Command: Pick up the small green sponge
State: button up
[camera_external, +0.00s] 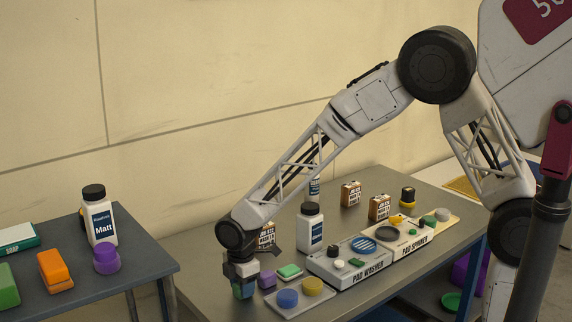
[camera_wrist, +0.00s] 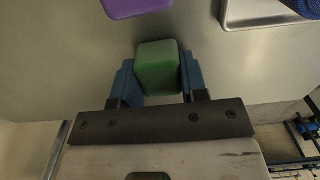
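A small green sponge (camera_wrist: 158,68) sits between the two blue fingertips of my gripper (camera_wrist: 158,80) in the wrist view. The fingers appear to touch it on both sides, with no clear gap. In the external view my gripper (camera_external: 243,287) points down at the front left edge of the grey table (camera_external: 205,255), and a bit of green shows between the fingers. I cannot tell whether the sponge is resting on the table or lifted.
A purple block (camera_external: 267,280) is just right of my gripper, with a flat green-and-white pad (camera_external: 289,271) beyond it. A tray (camera_external: 300,303) with blue and yellow discs, a white bottle (camera_external: 310,228) and a pad washer box (camera_external: 350,270) stand farther right. A second table (camera_external: 90,290) is left.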

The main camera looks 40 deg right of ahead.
jog(key=shift+c, duration=1.1)
jog(key=shift+r, duration=0.1)
jog(key=shift+r, duration=4.9)
